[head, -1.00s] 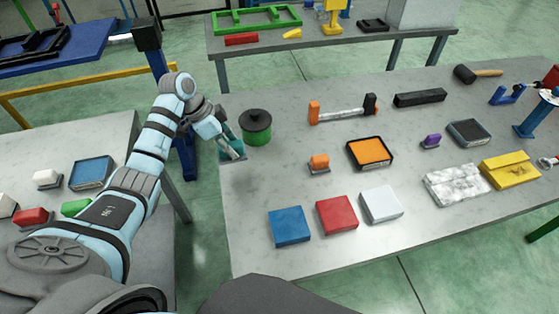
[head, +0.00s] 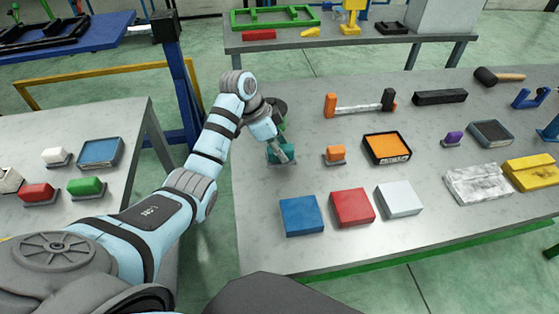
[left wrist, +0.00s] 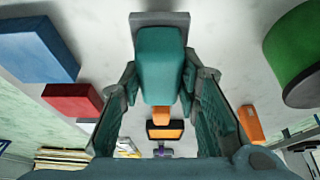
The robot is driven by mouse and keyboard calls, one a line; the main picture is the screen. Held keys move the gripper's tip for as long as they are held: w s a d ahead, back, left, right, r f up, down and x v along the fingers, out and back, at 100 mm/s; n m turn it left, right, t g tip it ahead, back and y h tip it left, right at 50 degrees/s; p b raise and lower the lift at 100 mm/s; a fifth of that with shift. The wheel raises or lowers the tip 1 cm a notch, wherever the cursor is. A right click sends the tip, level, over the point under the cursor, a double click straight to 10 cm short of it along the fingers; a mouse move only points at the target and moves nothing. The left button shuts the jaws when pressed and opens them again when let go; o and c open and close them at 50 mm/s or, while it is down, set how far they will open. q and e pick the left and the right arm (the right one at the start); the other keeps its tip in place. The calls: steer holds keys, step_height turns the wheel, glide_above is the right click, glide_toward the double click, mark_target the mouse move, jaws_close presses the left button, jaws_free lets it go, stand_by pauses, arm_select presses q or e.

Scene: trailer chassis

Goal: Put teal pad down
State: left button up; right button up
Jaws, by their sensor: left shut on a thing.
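My left gripper (head: 284,150) is over the left part of the grey table, in front of the dark green round canister (head: 278,108), which my arm partly covers. It is shut on the teal pad (left wrist: 160,65), a teal block with a grey plate at one end. In the left wrist view the pad sits between the two fingers. In the head view the pad (head: 274,153) is at or just above the table top; I cannot tell whether it touches. My right gripper is not in view.
An orange block (head: 334,154) and an orange-topped tray (head: 387,148) lie to the right. Blue (head: 301,216), red (head: 352,207) and white (head: 398,198) pads lie nearer the front. Bare table (head: 255,215) shows left of the blue pad.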

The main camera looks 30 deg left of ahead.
arm_select(q)
step_height(320, 180, down, 3)
steer(key=shift+s+r, duration=0.1)
steer(key=shift+s, duration=0.05)
steer(key=shift+w+f, duration=0.2)
steer(key=shift+w, duration=0.1)
steer(key=o, duration=1)
steer(key=shift+s, duration=0.15)
steer(key=shift+o, duration=0.2)
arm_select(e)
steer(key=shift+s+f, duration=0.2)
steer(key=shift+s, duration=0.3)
arm_select(q)
steer(key=p+v, duration=0.2)
steer(key=v, duration=1)
steer(key=shift+r, duration=0.15)
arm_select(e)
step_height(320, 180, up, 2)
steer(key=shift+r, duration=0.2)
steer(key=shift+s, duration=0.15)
